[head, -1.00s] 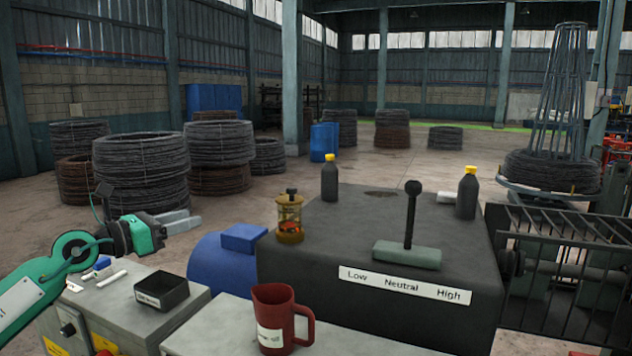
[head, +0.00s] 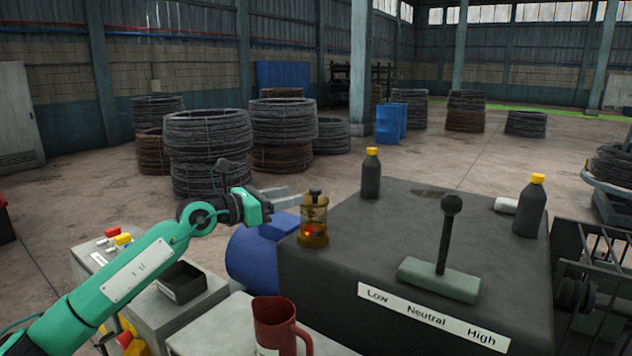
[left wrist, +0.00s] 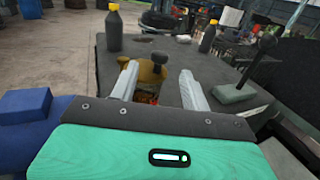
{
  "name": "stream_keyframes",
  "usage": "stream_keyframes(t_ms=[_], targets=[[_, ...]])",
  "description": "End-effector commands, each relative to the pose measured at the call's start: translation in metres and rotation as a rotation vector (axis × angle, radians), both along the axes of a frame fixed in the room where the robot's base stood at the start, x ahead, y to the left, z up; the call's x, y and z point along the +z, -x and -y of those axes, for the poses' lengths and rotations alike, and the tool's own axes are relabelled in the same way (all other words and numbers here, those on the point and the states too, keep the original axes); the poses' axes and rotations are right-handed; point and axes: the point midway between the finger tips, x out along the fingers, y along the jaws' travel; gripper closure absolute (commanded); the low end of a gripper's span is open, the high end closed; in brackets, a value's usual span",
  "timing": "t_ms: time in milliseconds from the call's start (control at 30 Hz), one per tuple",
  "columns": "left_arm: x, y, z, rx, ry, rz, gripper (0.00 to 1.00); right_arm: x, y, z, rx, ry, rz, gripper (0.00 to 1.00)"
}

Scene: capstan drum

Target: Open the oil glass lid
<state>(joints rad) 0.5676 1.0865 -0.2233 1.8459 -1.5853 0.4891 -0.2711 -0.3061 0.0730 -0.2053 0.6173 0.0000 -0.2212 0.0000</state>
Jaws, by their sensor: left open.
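The oil glass (head: 314,222) is a small amber glass with a dark knobbed lid (head: 315,194) on top. It stands upright at the left corner of the dark gearbox housing, and its lid looks closed. My left gripper (head: 277,193) is open and empty, just left of the oil glass at about lid height. In the left wrist view the two pale fingers (left wrist: 157,88) point toward the oil glass (left wrist: 150,72), whose dark lid knob (left wrist: 159,57) shows between and beyond the fingertips. I see no contact. My right gripper is not in view.
The dark housing (head: 400,220) carries a lever (head: 446,240) and two black bottles with yellow caps (head: 371,174) (head: 529,208). A red jug (head: 276,325) stands in front on a grey surface. A blue motor (head: 253,258) lies below the gripper. A black tray (head: 182,282) is at the left.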

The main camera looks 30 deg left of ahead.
Motion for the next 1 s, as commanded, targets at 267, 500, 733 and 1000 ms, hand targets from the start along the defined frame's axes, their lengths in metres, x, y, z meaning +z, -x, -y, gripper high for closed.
stream_keyframes(t_ms=[267, 500, 733, 1000], targets=[[0.005, -0.041, 0.024, 0.000, 0.003, 0.002, 0.53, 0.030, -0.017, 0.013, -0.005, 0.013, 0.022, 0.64], [0.002, -0.065, 0.038, 0.000, 0.002, 0.001, 0.53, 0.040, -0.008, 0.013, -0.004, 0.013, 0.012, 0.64], [0.000, -0.071, 0.041, 0.001, 0.000, 0.000, 0.53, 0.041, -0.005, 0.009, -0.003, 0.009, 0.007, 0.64], [0.000, -0.071, 0.041, 0.001, 0.000, 0.000, 0.69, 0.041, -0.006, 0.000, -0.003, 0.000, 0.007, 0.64]])
